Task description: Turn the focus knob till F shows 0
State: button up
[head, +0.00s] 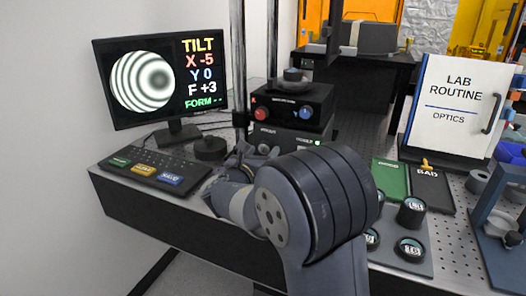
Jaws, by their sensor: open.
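The monitor (160,80) shows a ring pattern and the readout X -5, Y 0, F +3, with FORM below it. A round black knob (210,149) sits on the bench right of the keyboard; I see no label on it, but it may be the focus knob. The instrument box (290,106) behind carries a red knob (261,113) at left and a blue knob (306,112) at right. My gripper (240,160) is open, just right of the black knob, and partly hidden by my own arm. I cannot tell whether it touches the knob.
The keyboard (152,170) with green, yellow and blue keys lies at the bench's left front. Green and black pads (391,180) and several dark labelled cylinders (411,211) are at right. A LAB ROUTINE binder (455,105) stands behind them. A dark post rises behind my gripper.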

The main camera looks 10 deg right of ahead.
jog(key=shift+w+d, duration=0.35)
jog(key=shift+w, duration=0.2)
jog(key=c, duration=1)
